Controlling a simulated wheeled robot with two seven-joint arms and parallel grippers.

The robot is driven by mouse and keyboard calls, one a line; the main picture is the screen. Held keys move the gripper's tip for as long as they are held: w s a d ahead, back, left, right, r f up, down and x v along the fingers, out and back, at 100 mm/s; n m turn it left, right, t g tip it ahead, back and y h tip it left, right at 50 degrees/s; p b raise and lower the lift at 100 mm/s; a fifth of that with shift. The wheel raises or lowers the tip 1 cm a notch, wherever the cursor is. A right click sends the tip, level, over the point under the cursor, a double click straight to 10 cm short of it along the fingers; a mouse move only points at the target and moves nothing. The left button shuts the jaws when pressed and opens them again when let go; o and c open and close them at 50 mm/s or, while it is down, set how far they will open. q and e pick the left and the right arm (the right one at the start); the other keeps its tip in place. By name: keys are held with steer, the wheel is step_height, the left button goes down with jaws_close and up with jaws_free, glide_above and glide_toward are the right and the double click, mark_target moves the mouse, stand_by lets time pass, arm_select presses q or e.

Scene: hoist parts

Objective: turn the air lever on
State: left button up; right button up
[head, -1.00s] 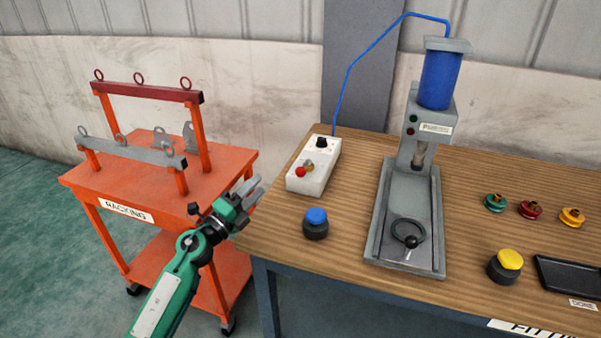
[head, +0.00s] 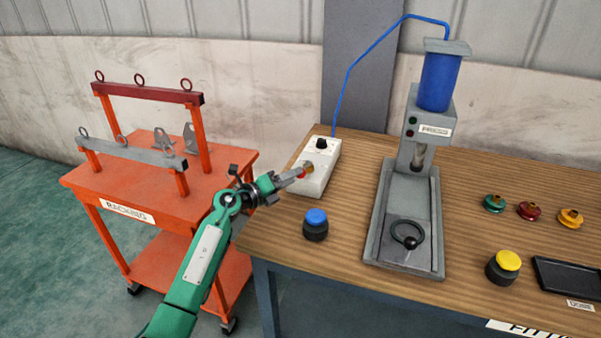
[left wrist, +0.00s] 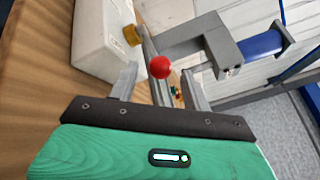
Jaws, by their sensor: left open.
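The air lever has a red ball knob (left wrist: 159,67) on a bar that runs to a brass fitting (left wrist: 131,35) on the white box (left wrist: 97,38). In the head view the white box (head: 322,158) stands on the table's back left, with the brass fitting (head: 309,167) on its side facing me; my gripper partly covers the lever there. My left gripper (head: 297,174) is at the lever, open. In the left wrist view the red knob appears between the two open fingers (left wrist: 161,84); I cannot tell whether either touches it. My right gripper is not in view.
A blue hose (head: 346,85) rises from the box to the grey press (head: 430,115). A blue-topped button (head: 316,224) stands in front of the box, close to my left arm. An orange cart (head: 150,190) with racks is at the left. Bare table lies between box and press.

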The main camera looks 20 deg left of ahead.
arm_select(q)
steer(key=shift+x, duration=1.95)
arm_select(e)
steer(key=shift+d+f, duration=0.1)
